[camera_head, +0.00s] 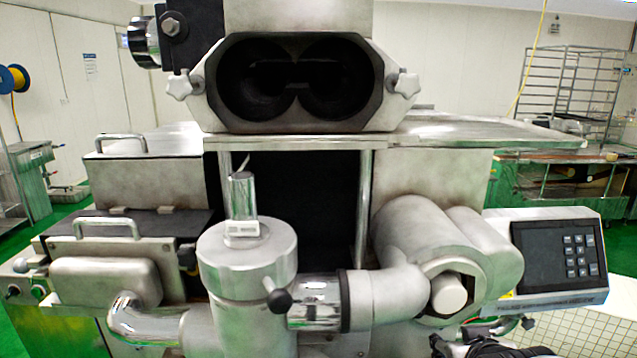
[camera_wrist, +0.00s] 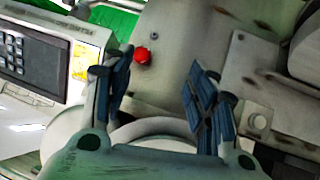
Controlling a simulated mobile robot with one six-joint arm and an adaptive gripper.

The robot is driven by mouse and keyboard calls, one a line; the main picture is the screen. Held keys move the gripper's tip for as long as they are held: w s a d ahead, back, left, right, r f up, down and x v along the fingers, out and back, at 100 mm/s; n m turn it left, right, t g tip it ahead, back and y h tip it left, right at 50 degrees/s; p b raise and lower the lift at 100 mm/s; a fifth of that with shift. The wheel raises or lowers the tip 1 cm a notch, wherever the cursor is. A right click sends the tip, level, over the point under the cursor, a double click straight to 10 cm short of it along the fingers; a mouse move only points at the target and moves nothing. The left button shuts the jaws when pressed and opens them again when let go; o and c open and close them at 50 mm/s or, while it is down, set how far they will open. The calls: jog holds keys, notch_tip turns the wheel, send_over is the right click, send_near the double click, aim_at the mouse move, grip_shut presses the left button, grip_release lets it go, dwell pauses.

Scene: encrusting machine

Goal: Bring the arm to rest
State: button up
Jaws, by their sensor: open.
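My gripper (camera_wrist: 160,100) shows in the wrist view with its two blue-padded fingers spread wide apart. Nothing is between the fingers. Behind them is the metal body of the encrusting machine (camera_wrist: 180,40), with a red button (camera_wrist: 142,55) seen between the fingertips. In the head view the machine (camera_head: 420,165) fills the middle. A dark part of my arm shows at the bottom edge, right of centre, in front of the machine. The fingers cannot be made out in that view.
The control panel (camera_head: 555,257) with its keypad juts out at the right of the machine, and also shows in the wrist view (camera_wrist: 40,50). Metal pipes and a cylinder (camera_head: 245,265) stand at the front. A wire rack (camera_head: 570,85) stands at the back right.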

jog(key=s+a+g, duration=0.1)
jog(key=s+a, duration=0.2)
jog(key=s, duration=0.3)
jog(key=s+a+r+g+y, duration=0.1)
jog(key=s+a+g, duration=0.1)
jog(key=s+a, duration=0.2)
jog(key=s+a+r+g+y, duration=0.1)
jog(key=s+a+g, duration=0.1)
jog(key=s, duration=0.8)
jog(key=shift+a+r, duration=0.25)
jog(key=shift+a, duration=0.6)
jog(key=shift+c, duration=0.5)
